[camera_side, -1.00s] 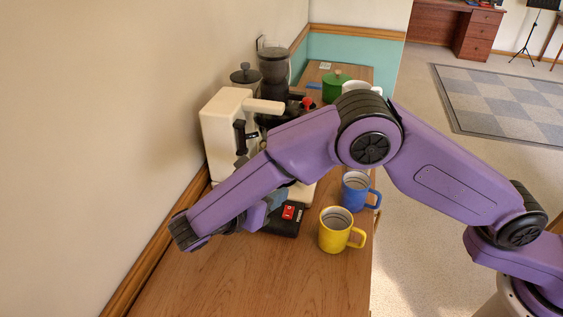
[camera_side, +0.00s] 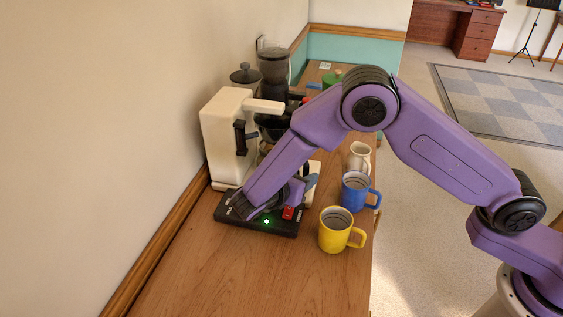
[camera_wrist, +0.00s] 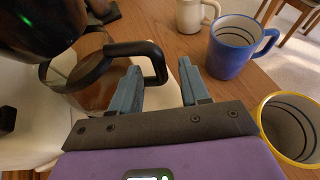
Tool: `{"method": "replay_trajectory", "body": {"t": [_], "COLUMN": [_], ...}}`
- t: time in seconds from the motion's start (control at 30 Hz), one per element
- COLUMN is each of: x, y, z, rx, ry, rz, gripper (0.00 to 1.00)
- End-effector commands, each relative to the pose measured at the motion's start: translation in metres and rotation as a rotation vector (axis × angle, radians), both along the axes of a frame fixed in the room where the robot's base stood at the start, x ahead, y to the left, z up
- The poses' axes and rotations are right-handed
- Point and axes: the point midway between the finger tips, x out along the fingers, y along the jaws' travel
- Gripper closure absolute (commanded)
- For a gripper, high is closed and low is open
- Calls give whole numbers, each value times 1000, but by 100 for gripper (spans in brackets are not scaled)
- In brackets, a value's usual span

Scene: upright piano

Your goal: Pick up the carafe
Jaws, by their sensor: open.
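The carafe (camera_wrist: 92,92) is clear glass with a black handle (camera_wrist: 152,58). In the wrist view it stands at the left, under the dark part of the white coffee maker (camera_side: 222,125). In the side view my arm hides most of it. My gripper (camera_wrist: 158,82) is open, its two blue-grey fingers pointing towards the handle. The handle's outer bend shows between the fingertips, closer to the left finger. I cannot tell whether they touch. In the side view my gripper (camera_side: 308,183) is low in front of the coffee maker, partly hidden by my wrist.
A blue mug (camera_side: 355,192), a yellow mug (camera_side: 335,232) and a cream jug (camera_side: 360,156) stand along the counter's right edge. A black box (camera_side: 270,226) with a red switch and green light lies below my wrist. The front counter (camera_side: 220,280) is clear.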

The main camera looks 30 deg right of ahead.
Motion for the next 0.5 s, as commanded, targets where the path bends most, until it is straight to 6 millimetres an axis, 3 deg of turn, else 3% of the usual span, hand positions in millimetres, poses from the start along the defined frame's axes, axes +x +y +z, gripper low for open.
{"method": "replay_trajectory", "body": {"t": [0.13,0.4,0.47,0.5], "x": [7,10,10,10], "y": [-18,-22,-22,-22], "z": [-8,-10,-10,-10], "rx": [0,1,1,1], "ry": [1,0,0,0], "rz": [-2,1,0,1], "gripper": [55,55,71,84]}}
